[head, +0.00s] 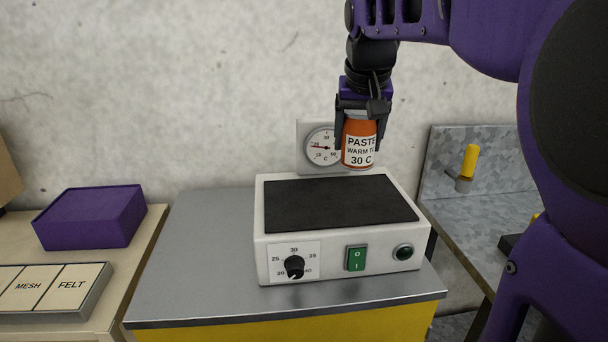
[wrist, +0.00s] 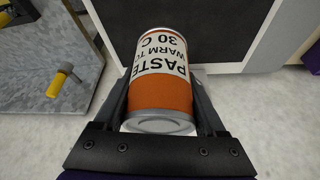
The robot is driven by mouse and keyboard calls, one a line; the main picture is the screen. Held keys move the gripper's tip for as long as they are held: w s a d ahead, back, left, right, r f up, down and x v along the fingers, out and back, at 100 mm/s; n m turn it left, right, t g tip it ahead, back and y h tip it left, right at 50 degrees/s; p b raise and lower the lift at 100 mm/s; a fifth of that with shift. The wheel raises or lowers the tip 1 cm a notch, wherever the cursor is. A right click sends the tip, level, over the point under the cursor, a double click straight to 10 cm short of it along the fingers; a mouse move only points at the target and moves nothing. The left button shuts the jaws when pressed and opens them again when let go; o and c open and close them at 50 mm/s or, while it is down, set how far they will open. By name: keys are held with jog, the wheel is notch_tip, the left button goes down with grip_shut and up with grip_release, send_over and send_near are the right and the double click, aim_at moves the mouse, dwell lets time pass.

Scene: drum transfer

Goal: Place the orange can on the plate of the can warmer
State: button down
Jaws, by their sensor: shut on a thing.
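The orange can (head: 360,142) has a white label reading "PASTE WARM TO 30 C". My gripper (head: 362,118) is shut on it and holds it upright above the far part of the can warmer, apart from the plate. The can also shows between the fingers in the wrist view (wrist: 162,95). The can warmer (head: 340,248) is a white box with a dark flat plate (head: 335,205) on top. The plate is bare. Its front has a black dial (head: 294,267), a green switch (head: 356,258) and a dark round lamp (head: 404,252).
The warmer stands on a grey-topped cabinet (head: 200,260). A round gauge (head: 318,146) is on the wall behind the can. A purple box (head: 90,218) and a tray of labelled tiles (head: 50,290) lie at left. A yellow-handled peg (head: 468,162) is on the grey panel at right.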

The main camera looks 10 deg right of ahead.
notch_tip(320, 180, down, 9)
jog(key=shift+s+r+b, duration=0.1)
jog(key=shift+r+b, duration=0.1)
jog(key=shift+b, duration=0.7)
jog(key=shift+f, duration=0.2)
grip_release()
